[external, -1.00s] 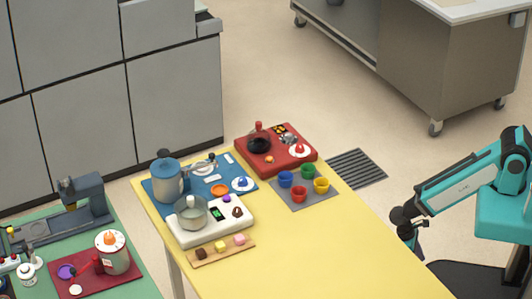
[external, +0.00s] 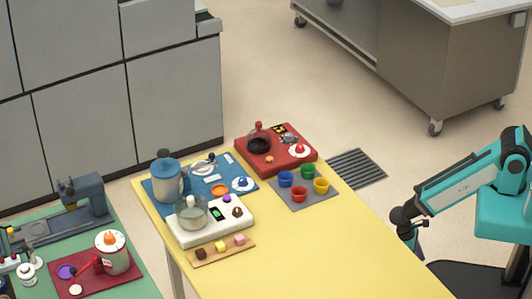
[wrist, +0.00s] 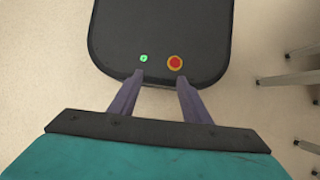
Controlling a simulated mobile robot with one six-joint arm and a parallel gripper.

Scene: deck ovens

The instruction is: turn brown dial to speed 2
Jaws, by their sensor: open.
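The brown dial (external: 238,212) is a small dark knob on the right part of a white appliance (external: 182,236) on the yellow table. A glass bowl (external: 191,212) sits on the left of this appliance. The dial's setting is too small to read. My gripper (external: 418,250) hangs beyond the right edge of the table, well away from the dial. In the wrist view my gripper (wrist: 160,90) has its two fingers apart with nothing between them. The dial is not in the wrist view.
A purple knob (external: 227,199) sits close to the dial. A blue board (external: 160,207) with a blue canister (external: 167,182), a red appliance (external: 245,163) and a grey mat (external: 318,202) with several coloured cups stand behind. A wooden strip (external: 210,257) lies in front. The table's (external: 330,250) right front is clear.

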